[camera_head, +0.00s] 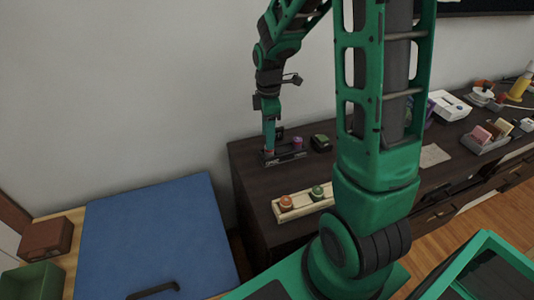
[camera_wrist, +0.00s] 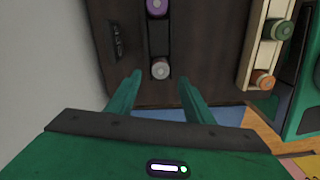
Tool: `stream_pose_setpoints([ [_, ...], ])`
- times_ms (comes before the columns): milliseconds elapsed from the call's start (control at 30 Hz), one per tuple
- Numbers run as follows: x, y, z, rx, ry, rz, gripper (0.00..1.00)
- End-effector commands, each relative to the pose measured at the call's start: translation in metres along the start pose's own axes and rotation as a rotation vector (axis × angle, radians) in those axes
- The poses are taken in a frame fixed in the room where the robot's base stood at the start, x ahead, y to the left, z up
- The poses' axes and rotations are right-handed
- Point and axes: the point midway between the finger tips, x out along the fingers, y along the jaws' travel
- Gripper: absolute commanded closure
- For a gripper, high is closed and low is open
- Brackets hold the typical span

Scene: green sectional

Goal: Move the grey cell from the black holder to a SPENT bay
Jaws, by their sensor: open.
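The black holder (camera_wrist: 159,38) lies on the dark cabinet top. In the wrist view the grey cell (camera_wrist: 160,69) stands at its near end and a purple cell (camera_wrist: 157,7) at its far end. My gripper (camera_wrist: 160,79) is open, its fingers apart on the left and right of the grey cell; I cannot tell whether they touch it. In the head view my gripper (camera_head: 269,149) is down at the left end of the holder (camera_head: 287,156), and the purple cell (camera_head: 298,143) shows at the right. No SPENT lettering is legible in either view.
A pale wooden tray (camera_head: 303,209) holds an orange cell (camera_head: 285,203) and a green cell (camera_head: 318,192) nearer the front. A small dark object (camera_head: 321,142) sits right of the holder. A grey organizer (camera_head: 486,142) stands farther right. The wall is close behind.

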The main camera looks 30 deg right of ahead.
Motion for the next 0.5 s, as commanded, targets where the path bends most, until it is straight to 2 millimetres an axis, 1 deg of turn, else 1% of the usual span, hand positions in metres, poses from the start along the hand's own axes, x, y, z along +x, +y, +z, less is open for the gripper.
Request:
stream_pose_setpoints([
  [200,0.031,0.000,0.004,0.000,-0.001,-0.005,0.53],
  [300,0.042,0.001,0.004,0.001,-0.001,-0.004,0.53],
  [400,0.047,0.001,0.004,0.001,0.000,-0.002,0.53],
  [500,0.049,0.001,0.004,0.001,0.000,-0.001,0.53],
])
